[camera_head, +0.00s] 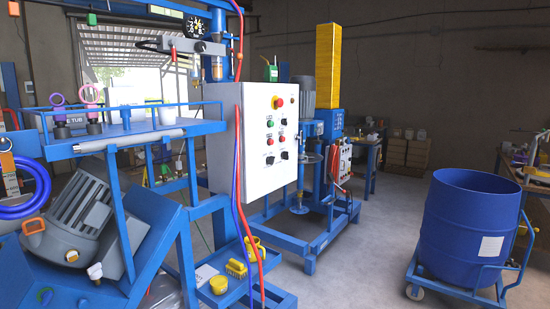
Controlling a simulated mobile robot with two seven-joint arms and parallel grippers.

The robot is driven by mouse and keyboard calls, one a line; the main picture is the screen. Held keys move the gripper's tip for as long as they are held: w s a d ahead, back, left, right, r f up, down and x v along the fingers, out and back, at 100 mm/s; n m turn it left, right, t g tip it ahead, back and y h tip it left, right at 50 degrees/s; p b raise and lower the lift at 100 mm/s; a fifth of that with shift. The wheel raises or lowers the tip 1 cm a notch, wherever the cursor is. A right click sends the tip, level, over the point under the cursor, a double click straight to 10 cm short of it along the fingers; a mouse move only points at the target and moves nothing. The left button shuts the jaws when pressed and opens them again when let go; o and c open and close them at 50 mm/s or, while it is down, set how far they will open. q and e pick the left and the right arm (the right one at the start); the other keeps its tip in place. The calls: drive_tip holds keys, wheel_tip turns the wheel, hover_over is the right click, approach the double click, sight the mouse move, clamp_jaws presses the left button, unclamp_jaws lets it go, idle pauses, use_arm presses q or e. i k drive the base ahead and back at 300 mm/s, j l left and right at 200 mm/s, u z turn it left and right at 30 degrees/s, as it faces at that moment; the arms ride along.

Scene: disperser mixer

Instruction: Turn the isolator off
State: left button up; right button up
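A white control cabinet (261,140) is mounted on a blue machine frame in the middle of the view. Its front panel carries a red knob or button on a yellow base (278,102) at the top, with several green, red and black buttons and switches below it. I cannot tell which of these, if any, is the isolator. A smaller white box with red parts (341,161) sits on the blue mixer (327,125) behind; its details are too small to read. Neither of my grippers is in view.
A blue frame with a grey motor (72,218) fills the left. Red and blue hoses (238,190) hang beside the cabinet. A blue drum (465,230) stands on a wheeled trolley at right. Clear concrete floor (365,260) lies between the machine and the drum.

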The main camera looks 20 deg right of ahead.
sight(270, 160)
drive_tip(key=i+l+u, duration=0.1)
drive_tip(key=l, duration=0.25)
drive_tip(key=i+l, duration=0.3)
drive_tip(key=i+l+u, duration=0.15)
drive_tip(key=l, duration=0.25)
drive_tip(key=i+l+u, duration=0.1)
drive_tip(key=l, duration=0.25)
drive_tip(key=i+l+u, duration=0.1)
drive_tip(key=i+l, duration=0.15)
drive_tip(key=l, duration=0.15)
drive_tip(key=i+l+u, duration=0.2)
drive_tip(key=l, duration=0.85)
drive_tip(key=l+u, duration=0.2)
drive_tip(key=l, duration=0.9)
